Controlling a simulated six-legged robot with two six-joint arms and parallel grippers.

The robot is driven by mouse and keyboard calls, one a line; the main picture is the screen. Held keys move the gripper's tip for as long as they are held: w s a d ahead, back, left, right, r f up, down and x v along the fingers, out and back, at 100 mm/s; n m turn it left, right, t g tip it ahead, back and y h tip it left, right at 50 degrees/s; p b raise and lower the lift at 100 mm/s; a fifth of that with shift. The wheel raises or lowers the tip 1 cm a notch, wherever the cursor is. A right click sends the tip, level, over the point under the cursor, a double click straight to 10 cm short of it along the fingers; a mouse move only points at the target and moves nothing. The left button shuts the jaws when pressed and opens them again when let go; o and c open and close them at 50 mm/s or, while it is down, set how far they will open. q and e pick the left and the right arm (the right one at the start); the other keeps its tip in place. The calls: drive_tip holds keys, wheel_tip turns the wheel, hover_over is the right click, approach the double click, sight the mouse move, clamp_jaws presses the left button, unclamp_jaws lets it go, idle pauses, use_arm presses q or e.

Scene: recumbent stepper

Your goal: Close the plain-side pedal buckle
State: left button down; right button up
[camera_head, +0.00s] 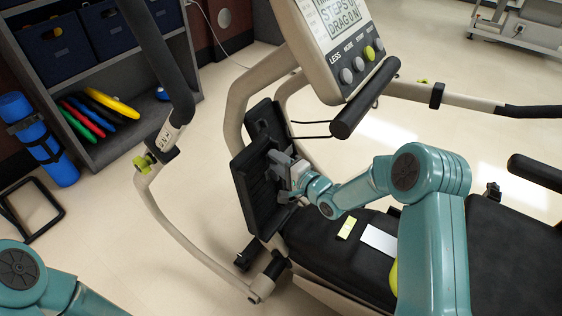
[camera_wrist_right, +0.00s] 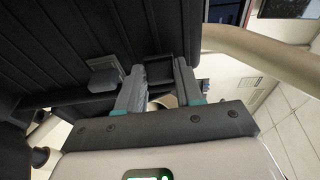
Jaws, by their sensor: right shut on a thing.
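The near black pedal (camera_head: 252,192) stands steeply tilted on the stepper, and a second black pedal (camera_head: 264,118) shows behind it. My right gripper (camera_head: 281,170) is at the near pedal's right side. In the right wrist view, the ribbed black pedal face (camera_wrist_right: 65,45) fills the upper left. The two grey fingers of my right gripper (camera_wrist_right: 160,82) are on either side of a small dark piece (camera_wrist_right: 158,68), which seems to be part of the buckle. A small grey block (camera_wrist_right: 105,76) sits left of the fingers. The buckle's latch is not clear. My left gripper is out of view.
The stepper's console (camera_head: 328,48) and a black handle (camera_head: 365,98) hang above my right arm. A beige frame tube (camera_wrist_right: 250,50) runs close right of the fingers. A yellow label (camera_head: 346,228) and a white label (camera_head: 380,241) lie on the black housing.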

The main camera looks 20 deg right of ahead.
drive_tip(key=shift+a+f+m+t+h+b, duration=0.1)
drive_tip(key=shift+a+m+t+h+b, duration=0.2)
drive_tip(key=shift+m+h+b, duration=0.25)
drive_tip(key=shift+a+f+m+t+h+b, duration=0.1)
drive_tip(key=shift+a+m+t+h+b, duration=0.15)
drive_tip(key=shift+m+h, duration=0.35)
drive_tip(key=shift+r+h, duration=0.1)
drive_tip(key=shift+h, duration=0.15)
drive_tip(key=o, duration=1)
drive_tip(key=p+v, duration=0.1)
drive_tip(key=v, duration=1.5)
drive_tip(key=shift+s+p, duration=0.15)
drive_tip(key=shift+p, duration=0.25)
